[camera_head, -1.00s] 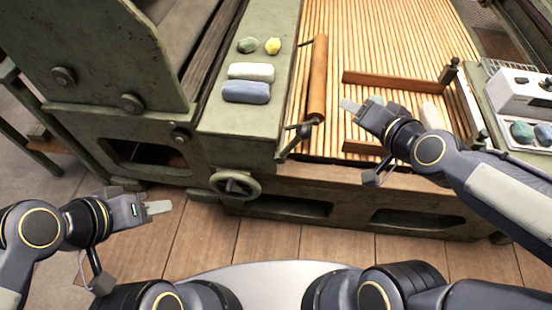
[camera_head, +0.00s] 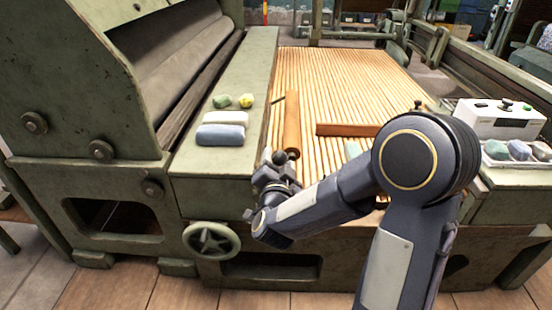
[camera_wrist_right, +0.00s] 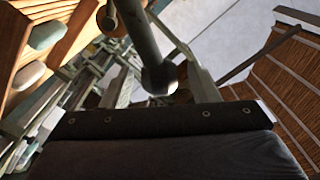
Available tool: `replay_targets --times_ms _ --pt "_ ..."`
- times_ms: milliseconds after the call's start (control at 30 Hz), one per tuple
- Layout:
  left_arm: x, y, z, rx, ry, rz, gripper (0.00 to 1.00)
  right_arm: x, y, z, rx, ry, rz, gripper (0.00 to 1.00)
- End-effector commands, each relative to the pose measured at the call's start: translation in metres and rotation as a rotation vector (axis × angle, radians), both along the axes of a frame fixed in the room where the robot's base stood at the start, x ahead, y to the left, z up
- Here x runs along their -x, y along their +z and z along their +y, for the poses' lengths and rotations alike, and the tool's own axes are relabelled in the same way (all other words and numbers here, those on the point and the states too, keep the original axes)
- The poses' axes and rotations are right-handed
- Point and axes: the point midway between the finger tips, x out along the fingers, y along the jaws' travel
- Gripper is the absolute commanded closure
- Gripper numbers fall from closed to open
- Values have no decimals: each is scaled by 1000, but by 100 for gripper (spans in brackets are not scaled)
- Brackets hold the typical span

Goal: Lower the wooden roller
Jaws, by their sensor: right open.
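The wooden roller (camera_head: 292,122) is a brown cylinder lying lengthwise along the left side of the slatted bed (camera_head: 340,80). A lever with a round knob (camera_head: 279,157) is at its near end, partly hidden by my right wrist. My right gripper (camera_head: 273,165) is open at this lever; its fingers are hard to make out in the head view. In the right wrist view, a grey-green rod with a ball end (camera_wrist_right: 158,76) comes down between the two spread fingers. I cannot tell whether they touch it. My left gripper is out of view.
A green ledge (camera_head: 228,130) left of the roller holds blocks and small stones. A spoked handwheel (camera_head: 211,240) is on the machine's front. A wooden bar (camera_head: 345,130) lies across the slats. A white control box (camera_head: 497,118) stands at right.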

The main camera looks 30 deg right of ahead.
Motion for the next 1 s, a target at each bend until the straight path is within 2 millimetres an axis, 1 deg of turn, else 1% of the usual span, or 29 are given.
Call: replay_targets --times_ms 100,233,567,900,967,1000 --pt "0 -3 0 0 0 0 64 -15 -1 -10 0 -3 0 45" --pt "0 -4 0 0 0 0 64 -25 0 -16 1 -1 0 45" --pt "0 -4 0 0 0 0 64 -28 0 -18 0 2 1 45" --pt "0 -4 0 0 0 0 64 -28 0 -17 0 2 1 90" --pt "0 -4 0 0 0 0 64 -28 0 -17 0 2 1 98" --pt "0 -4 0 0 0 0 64 -28 0 -17 0 2 1 100"
